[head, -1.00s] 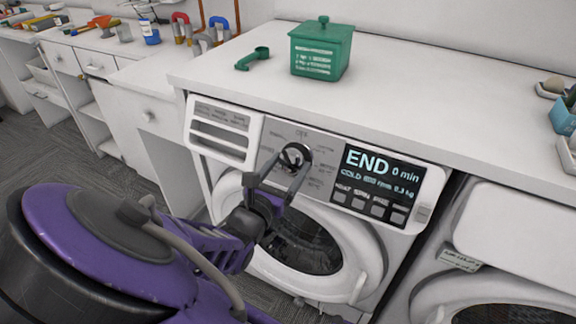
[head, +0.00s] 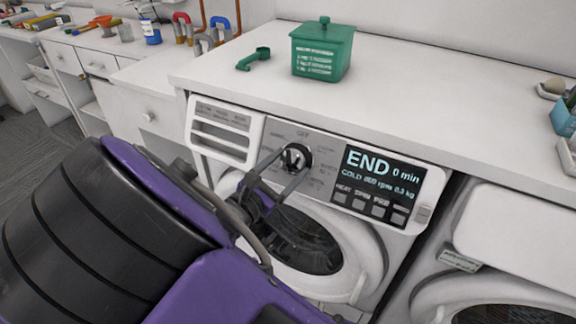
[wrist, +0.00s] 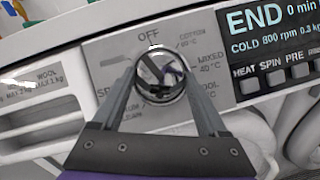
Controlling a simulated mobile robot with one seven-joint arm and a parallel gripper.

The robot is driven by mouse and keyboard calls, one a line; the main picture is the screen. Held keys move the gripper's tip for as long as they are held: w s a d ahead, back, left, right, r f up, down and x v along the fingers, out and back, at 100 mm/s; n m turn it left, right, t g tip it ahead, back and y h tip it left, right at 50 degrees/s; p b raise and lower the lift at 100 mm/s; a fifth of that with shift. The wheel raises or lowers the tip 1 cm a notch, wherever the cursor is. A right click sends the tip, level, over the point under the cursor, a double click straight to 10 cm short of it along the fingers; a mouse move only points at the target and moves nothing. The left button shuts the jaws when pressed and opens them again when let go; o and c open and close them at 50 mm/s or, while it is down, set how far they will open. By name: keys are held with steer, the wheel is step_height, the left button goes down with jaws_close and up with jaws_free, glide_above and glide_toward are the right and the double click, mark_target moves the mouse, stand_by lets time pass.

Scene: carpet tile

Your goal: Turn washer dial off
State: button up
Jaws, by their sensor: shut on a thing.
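The washer (head: 330,262) is a white front-loader under the counter. Its round chrome-and-black dial (head: 297,158) is on the grey panel left of the display (head: 376,184), which reads END 0 min. In the wrist view the dial (wrist: 157,72) sits below the word OFF, with programme names around it. My gripper (head: 289,165) is shut on the dial, one finger on each side; its fingertips (wrist: 159,77) overlap the dial's rim in the wrist view. The dial's exact pointer direction is hard to tell. My purple arm hides the washer's lower left.
A green lidded box (head: 321,48) and a green scoop (head: 253,59) rest on the white counter (head: 430,95) above. A detergent drawer (head: 222,132) lies left of the dial. A second washer (head: 500,270) stands at right. The counter's front edge overhangs the panel.

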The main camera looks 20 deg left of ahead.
steer(key=m+h, duration=0.1)
steer(key=m, duration=0.2)
steer(key=m+g+h, duration=0.1)
steer(key=m, duration=0.2)
steer(key=shift+w+a+r+g, duration=0.1)
steer(key=shift+g, duration=0.2)
steer(key=shift+h, duration=0.3)
steer(key=o, duration=1.3)
steer(key=shift+c, duration=0.2)
steer(key=p+v, duration=0.1)
steer(key=v, duration=1.6)
steer(key=shift+r, duration=0.1)
